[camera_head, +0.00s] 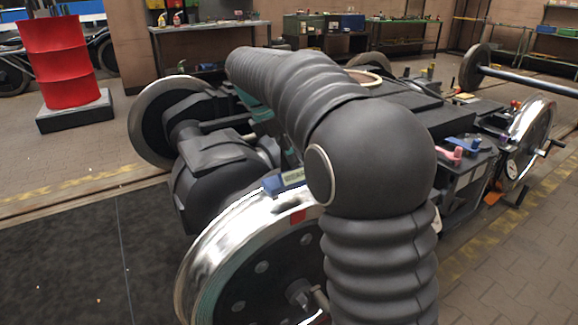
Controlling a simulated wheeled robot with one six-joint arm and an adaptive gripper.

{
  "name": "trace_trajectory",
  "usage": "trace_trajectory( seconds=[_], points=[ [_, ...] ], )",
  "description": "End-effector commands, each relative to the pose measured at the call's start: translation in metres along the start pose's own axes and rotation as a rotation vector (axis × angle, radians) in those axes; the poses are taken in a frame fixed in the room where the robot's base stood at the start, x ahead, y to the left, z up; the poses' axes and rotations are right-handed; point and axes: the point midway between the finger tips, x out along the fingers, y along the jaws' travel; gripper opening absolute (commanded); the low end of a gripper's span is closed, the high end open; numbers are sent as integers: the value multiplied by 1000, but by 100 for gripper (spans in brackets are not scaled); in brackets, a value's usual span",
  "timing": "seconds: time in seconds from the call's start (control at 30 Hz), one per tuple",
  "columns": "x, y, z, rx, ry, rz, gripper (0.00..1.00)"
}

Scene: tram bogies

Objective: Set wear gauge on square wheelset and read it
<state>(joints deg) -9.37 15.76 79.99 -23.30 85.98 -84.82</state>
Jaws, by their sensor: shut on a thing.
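The near wheel (215,251) has a bright, shiny rim and a dark face, and bears a red square mark (298,216). A blue device with a small grey-green display (290,177), seemingly the wear gauge, shows at the top of this rim, next to my arm. I cannot tell whether it touches the rim, and its display is too small to read. My ribbed dark arm crosses the middle of the view and hides part of the wheel and bogie. My gripper is not visible.
A dark bogie frame (460,122) carries a pink item (449,157) and a blue item (463,144). Another shiny wheel (532,130) stands at right, and a far wheel (150,122) at left. A red drum (58,62) and workbenches stand behind. Floor at lower right is clear.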

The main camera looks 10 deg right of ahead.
Motion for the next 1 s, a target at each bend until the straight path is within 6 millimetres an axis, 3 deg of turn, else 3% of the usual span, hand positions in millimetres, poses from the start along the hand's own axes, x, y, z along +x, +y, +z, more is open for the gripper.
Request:
trace_trajectory(
  seconds=[0.23,0.67,0.7,0.77,1.0],
  points=[
    [29,0,-12,-1,0,-2,0],
    [34,0,-14,0,0,-2,0],
    [34,0,-14,0,0,-2,37],
    [34,0,-14,0,0,-2,52],
    [34,0,-14,0,0,-2,55]
  ],
)
